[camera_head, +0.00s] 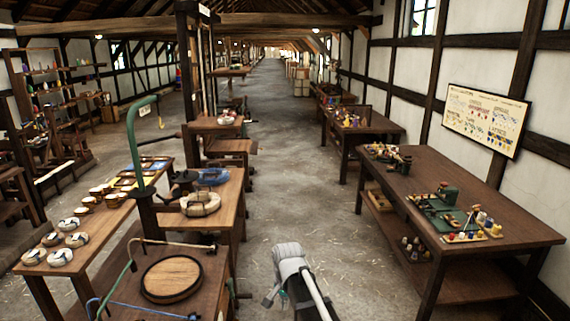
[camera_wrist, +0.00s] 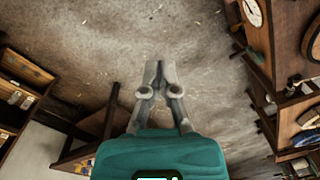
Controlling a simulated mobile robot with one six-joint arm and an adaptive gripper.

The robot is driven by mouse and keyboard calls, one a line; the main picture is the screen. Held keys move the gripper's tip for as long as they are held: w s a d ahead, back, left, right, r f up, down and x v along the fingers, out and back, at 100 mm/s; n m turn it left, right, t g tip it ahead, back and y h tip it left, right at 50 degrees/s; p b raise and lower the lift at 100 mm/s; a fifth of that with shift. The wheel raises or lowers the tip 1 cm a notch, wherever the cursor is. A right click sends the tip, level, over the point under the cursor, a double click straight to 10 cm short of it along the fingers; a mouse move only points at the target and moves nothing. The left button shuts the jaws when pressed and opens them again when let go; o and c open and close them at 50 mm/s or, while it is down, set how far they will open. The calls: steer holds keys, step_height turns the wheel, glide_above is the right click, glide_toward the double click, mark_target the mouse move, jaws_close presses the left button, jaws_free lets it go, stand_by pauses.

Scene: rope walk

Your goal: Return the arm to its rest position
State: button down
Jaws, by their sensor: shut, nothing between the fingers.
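My arm (camera_head: 290,262) shows at the bottom centre of the head view, folded low over the aisle floor between the benches. In the wrist view my gripper (camera_wrist: 160,68) is shut. Its two grey fingers meet in front of the teal wrist housing, with nothing between them. Beyond the fingertips is only bare floor (camera_wrist: 165,28). In the head view the fingers cannot be made out clearly.
On the left, a bench with a round wooden disc (camera_head: 171,279) stands close to my arm. A long wooden table (camera_head: 470,205) with tools stands on the right. The straw-strewn aisle (camera_head: 280,170) between them is clear. In the wrist view, furniture edges both sides.

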steer(key=s+d+f+n+b, duration=0.1)
steer(key=s+d+n, duration=0.2)
steer(key=s+d, duration=0.2)
steer(key=s+d+f+n+b, duration=0.1)
steer(key=s+d, duration=0.4)
steer(key=d, duration=0.7)
steer(key=shift+s+d+f+n+h, duration=0.3)
steer(key=shift+s+f+n, duration=0.1)
steer(key=shift+n, duration=0.5)
steer(key=shift+a, duration=0.1)
